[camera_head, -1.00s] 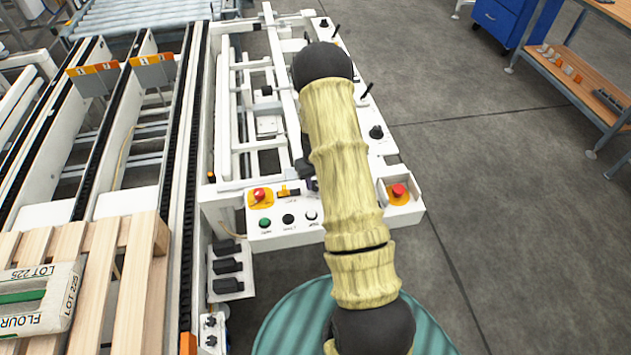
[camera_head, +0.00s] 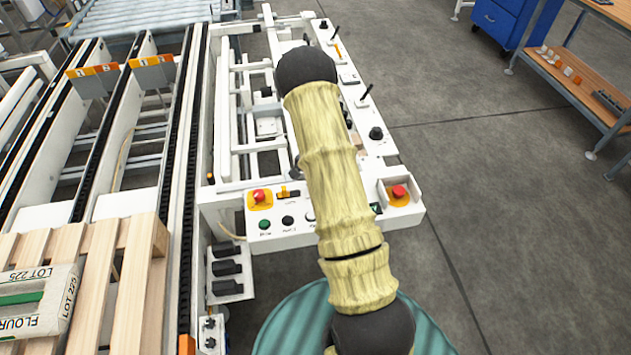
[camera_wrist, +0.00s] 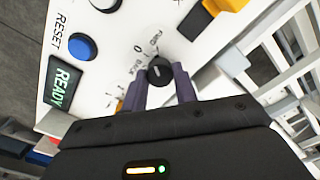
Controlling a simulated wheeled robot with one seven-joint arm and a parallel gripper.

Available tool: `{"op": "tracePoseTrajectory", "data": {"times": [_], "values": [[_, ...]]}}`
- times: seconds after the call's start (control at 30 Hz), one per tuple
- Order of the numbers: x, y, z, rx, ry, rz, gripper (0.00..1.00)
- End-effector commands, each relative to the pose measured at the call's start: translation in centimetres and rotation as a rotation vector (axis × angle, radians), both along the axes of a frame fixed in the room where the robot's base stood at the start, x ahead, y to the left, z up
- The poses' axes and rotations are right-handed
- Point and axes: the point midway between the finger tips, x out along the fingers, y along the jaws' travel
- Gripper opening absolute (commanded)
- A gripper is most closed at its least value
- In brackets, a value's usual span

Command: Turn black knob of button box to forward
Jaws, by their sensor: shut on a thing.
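The black knob (camera_wrist: 159,68) shows in the wrist view on the white face of the button box (camera_wrist: 115,32). Printed marks FWD, 0 and BACK lie around its far and left sides. My gripper (camera_wrist: 161,80) is shut on the knob, one dark finger on each side. Which mark the knob points to is hard to tell. In the head view the button box (camera_head: 334,238) is partly covered by my arm, which hides the knob and my gripper.
In the wrist view a blue RESET button (camera_wrist: 82,47) and a green READY display (camera_wrist: 63,80) are left of the knob. The head view shows a red emergency button (camera_head: 259,196), another red button (camera_head: 399,191) and a pallet (camera_head: 97,270) at left.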

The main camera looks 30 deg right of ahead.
Motion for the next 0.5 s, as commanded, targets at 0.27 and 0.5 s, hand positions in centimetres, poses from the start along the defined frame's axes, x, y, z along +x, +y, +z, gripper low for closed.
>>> {"op": "tracePoseTrajectory", "data": {"times": [0.27, 0.5], "values": [[0.12, -0.04, 0.14, -0.001, -0.003, -0.166, 0.06], [0.12, -0.05, 0.13, -0.002, -0.003, -0.222, 0.06]]}}
